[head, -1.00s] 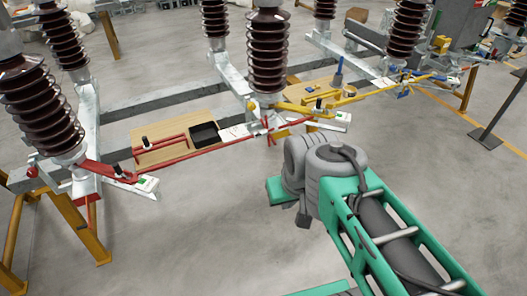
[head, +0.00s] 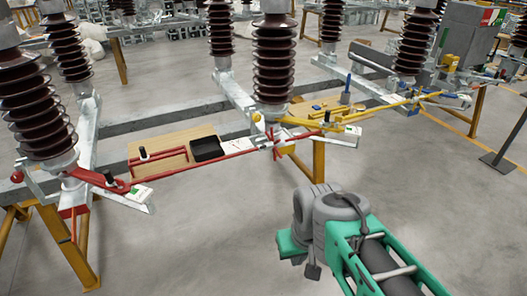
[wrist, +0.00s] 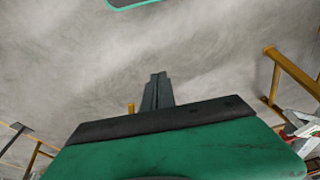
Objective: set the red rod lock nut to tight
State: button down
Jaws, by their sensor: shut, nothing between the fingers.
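The red rod (head: 205,162) runs low across the front of the steel frame, from a red arm at the left insulator to a red star-shaped part (head: 273,142) by the middle insulator. The lock nut is too small to tell apart on the rod, and its setting cannot be read. My gripper (wrist: 157,90) shows in the wrist view with its dark fingers together, empty, over bare grey floor. In the head view only my green and grey arm shows, to the right of the rod and apart from it; the fingertips are not discernible there.
A wooden board (head: 170,140) with a black tray (head: 208,148) lies behind the rod. A yellow rod (head: 370,107) continues to the right. Orange legs (head: 75,250) support the frame. The floor (head: 190,250) in front is clear. A dark stand (head: 497,158) is at the right.

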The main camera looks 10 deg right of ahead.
aim_at(261, 147)
jog(key=k, duration=0.55)
jog(key=z, duration=0.05)
jog(key=i, duration=0.8)
jog(key=u, duration=0.8)
jog(key=i, duration=0.35)
jog(key=u, duration=0.3)
